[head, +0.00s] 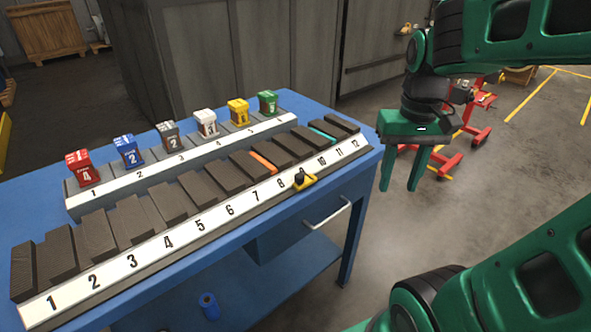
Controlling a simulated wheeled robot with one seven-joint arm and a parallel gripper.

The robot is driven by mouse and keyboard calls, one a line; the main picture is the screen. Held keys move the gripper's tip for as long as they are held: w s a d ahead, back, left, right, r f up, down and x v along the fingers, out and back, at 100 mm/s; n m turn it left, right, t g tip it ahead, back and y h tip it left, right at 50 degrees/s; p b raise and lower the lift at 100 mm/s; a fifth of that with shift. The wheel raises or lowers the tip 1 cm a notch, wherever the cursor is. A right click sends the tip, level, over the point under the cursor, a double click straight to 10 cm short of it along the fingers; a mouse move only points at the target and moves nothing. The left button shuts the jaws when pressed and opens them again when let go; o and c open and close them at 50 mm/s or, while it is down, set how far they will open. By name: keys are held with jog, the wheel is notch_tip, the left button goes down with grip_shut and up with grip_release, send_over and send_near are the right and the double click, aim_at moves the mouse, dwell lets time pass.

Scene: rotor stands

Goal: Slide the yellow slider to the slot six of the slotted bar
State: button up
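Dark blocks of differing lengths fill the bar's slots, with an orange piece (262,162) and a teal piece (321,133) among them. A shorter numbered bar behind holds several coloured blocks. The blue table (30,205) has a drawer handle (328,213) below the front edge.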

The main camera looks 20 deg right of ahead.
jog(key=w+a+r+n, duration=0.2)
jog(key=w+a+r, duration=0.3)
jog(key=w, duration=0.4)
jog(key=n, duration=0.3)
send_near(300, 176)
notch_tip(300, 176, down, 8)
jog(key=shift+f, duration=0.1)
